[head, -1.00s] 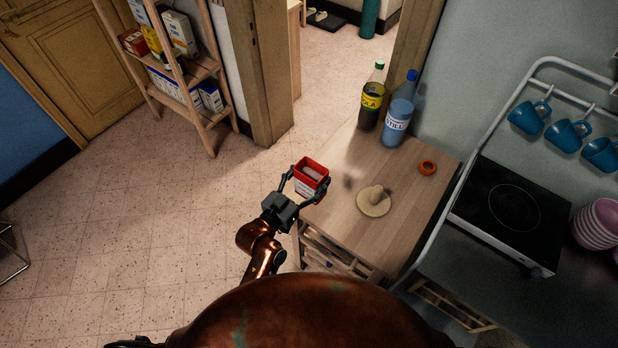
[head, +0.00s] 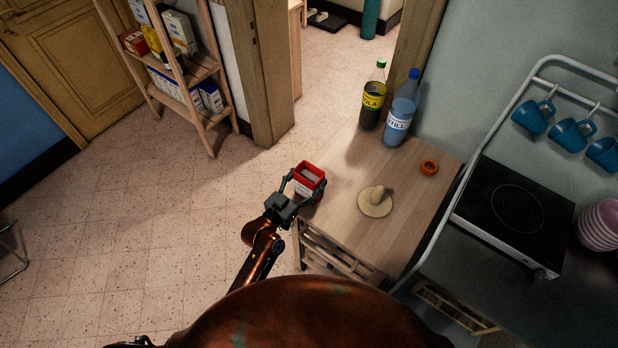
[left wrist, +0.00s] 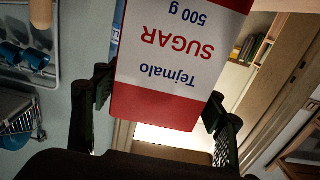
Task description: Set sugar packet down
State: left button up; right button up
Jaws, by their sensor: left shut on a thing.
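The sugar packet (head: 309,178) is a red and white box, held at the left edge of the wooden cabinet top (head: 345,235). My left gripper (head: 306,187) is shut on it, with one finger on either side. In the left wrist view the packet (left wrist: 175,60) fills the upper middle, its "SUGAR 500 g" print upside down, between the two fingers (left wrist: 158,110). Whether its base touches the wood is hidden. My right gripper does not show.
The front left of the top is clear. A shelf (head: 200,70) with boxes stands at the back left.

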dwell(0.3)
pick_arm(q)
jog(key=o, duration=1.5)
jog(key=shift+f, duration=0.1)
